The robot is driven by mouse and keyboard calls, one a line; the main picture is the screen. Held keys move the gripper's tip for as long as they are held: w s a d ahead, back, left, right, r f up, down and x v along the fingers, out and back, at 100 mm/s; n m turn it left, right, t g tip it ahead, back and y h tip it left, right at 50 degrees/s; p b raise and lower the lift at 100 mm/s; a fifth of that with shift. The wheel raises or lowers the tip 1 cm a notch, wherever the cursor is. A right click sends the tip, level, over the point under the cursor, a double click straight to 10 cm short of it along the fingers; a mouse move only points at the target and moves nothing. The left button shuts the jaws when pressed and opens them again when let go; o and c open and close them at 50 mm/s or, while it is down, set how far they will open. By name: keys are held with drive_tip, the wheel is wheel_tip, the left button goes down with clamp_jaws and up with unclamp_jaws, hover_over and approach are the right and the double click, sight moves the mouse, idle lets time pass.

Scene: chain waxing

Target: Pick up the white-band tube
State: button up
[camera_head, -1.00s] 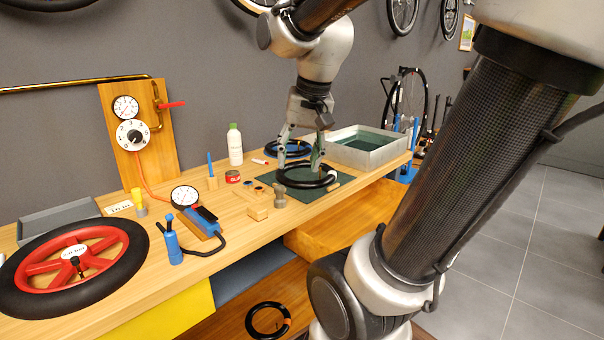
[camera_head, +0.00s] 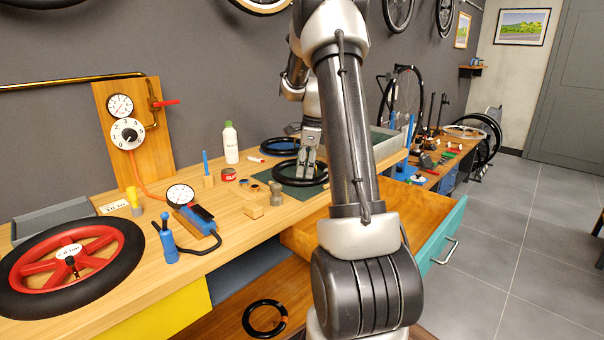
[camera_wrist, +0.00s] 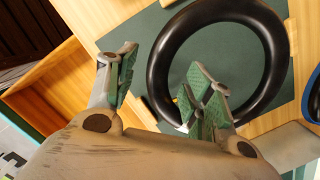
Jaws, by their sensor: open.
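A black tube (camera_head: 292,183) lies flat on the dark green mat (camera_head: 261,177). In the wrist view the tube (camera_wrist: 277,60) is a large ring, with a small pale patch on its lower left side that may be the white band, partly hidden by a finger. My gripper (camera_head: 306,174) is open and points down at the tube. In the wrist view my gripper (camera_wrist: 160,72) has one finger outside the ring and the other over its inside, with the left rim between them. I cannot tell whether the fingers touch it.
A blue-marked tube (camera_head: 280,147) lies behind the mat, and another tube (camera_head: 264,318) lies on the lower shelf. A drawer (camera_head: 443,230) stands open below the bench top.

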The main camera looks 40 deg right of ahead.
sight(302, 180)
drive_tip(key=f, duration=0.3)
drive_tip(key=shift+w+a+f, duration=0.2)
drive_tip(key=shift+a+f, duration=0.1)
drive_tip(key=shift+f, duration=0.1)
clamp_jaws()
drive_tip(key=shift+r, duration=0.1)
